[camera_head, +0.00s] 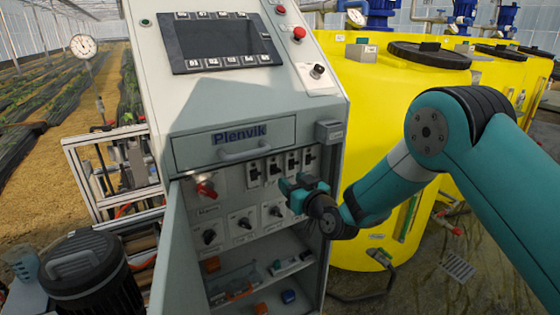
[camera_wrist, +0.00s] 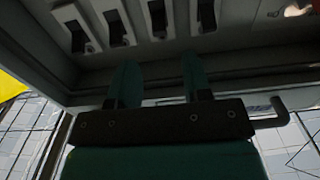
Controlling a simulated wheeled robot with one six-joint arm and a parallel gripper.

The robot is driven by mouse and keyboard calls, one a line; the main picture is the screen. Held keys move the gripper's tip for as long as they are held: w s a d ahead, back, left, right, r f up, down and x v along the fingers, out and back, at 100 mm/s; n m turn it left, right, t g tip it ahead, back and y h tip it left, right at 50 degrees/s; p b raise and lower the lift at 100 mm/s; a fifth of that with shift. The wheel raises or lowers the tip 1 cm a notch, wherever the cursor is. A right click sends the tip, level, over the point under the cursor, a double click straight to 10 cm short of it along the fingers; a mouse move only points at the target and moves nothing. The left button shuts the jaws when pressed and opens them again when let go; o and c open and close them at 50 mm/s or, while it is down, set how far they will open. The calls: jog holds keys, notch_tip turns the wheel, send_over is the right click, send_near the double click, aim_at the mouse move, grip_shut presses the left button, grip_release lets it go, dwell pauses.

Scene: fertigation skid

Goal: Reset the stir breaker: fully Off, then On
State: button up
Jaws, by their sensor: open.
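A row of several small black breaker switches (camera_head: 274,168) sits on the panel inside the open cabinet, below the Plenvik drawer. They also show along the top of the wrist view (camera_wrist: 114,27). Their labels are too small to read, so I cannot tell which is the stir breaker, nor each lever's position. My gripper (camera_head: 301,184) is just in front of the right part of the row, partly covering the panel below it. In the wrist view my gripper (camera_wrist: 157,75) has its two fingers apart with nothing between them, pointing toward the panel, apart from the switches.
A red rotary knob (camera_head: 206,189) is left of the breakers, with black rotary knobs (camera_head: 243,223) below. The drawer handle (camera_head: 245,152) juts out above. The open cabinet door (camera_head: 176,255) stands at left. Yellow tanks (camera_head: 385,110) stand at right.

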aim_at(279, 170)
jog(key=p+x, duration=0.1)
jog(key=x, duration=0.5)
jog(key=shift+w+a, duration=0.2)
jog(key=shift+w, duration=0.05)
jog(key=shift+c, duration=0.4)
grip_shut()
